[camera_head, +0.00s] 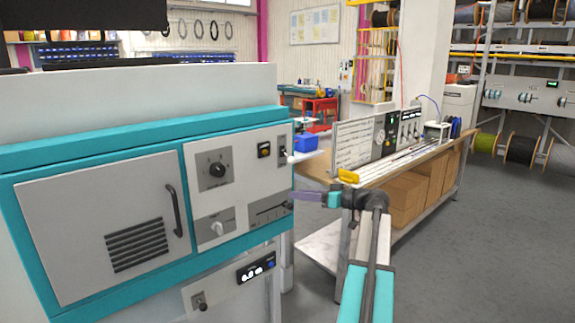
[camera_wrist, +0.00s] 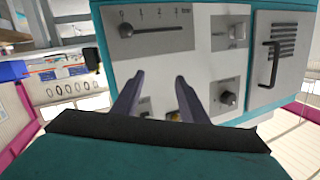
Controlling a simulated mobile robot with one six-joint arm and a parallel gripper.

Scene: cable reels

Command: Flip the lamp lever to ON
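A small lever switch (camera_head: 282,152) sits at the upper right of the grey control panel (camera_head: 240,160) on a teal and white machine. Its label and setting are too small to read. In the wrist view, the panel (camera_wrist: 195,60) appears turned round, and part of the lever plate (camera_wrist: 145,103) shows between my fingers, partly hidden. My gripper (camera_wrist: 159,76) is open and empty, its two dark fingers apart and facing the panel. In the head view, my gripper (camera_head: 297,195) is at the panel's right edge, below the lever and near the slider. I cannot tell whether it touches anything.
The panel also carries a round dial (camera_head: 217,169), a yellow button (camera_head: 264,150), a toggle (camera_head: 217,228) and a slider (camera_head: 270,211). A door with a dark handle (camera_head: 174,210) is left of them. A workbench (camera_head: 395,167) stands behind my arm; grey floor is clear at right.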

